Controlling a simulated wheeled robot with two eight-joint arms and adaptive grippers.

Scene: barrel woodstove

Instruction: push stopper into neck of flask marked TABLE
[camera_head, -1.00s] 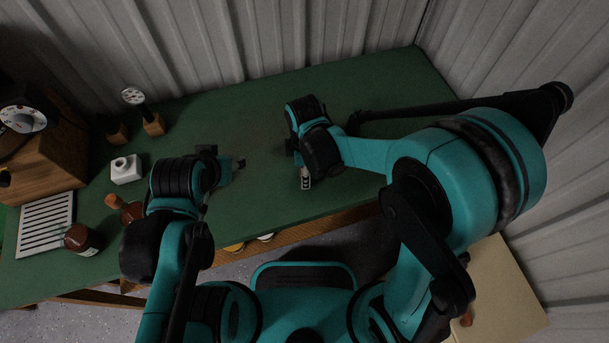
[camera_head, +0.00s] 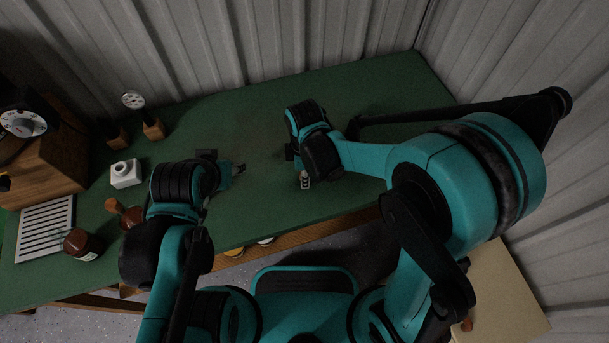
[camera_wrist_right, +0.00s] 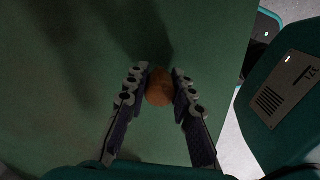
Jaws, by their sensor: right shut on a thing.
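My right gripper (camera_wrist_right: 161,82) is shut on a round orange-brown thing that looks like the stopper (camera_wrist_right: 160,90), seen in the right wrist view with only its end showing. In the head view, the right gripper (camera_head: 304,181) is over the middle of the green table and hides what it holds. A brown flask with a label (camera_head: 80,243) stands at the table's left front. A second brown vessel with a tan top (camera_head: 130,214) is partly hidden behind my left arm. I cannot read a TABLE mark. My left gripper (camera_head: 238,170) is above the table, its opening too small to tell.
The green table (camera_head: 390,90) is clear at the back right, below a corrugated wall.

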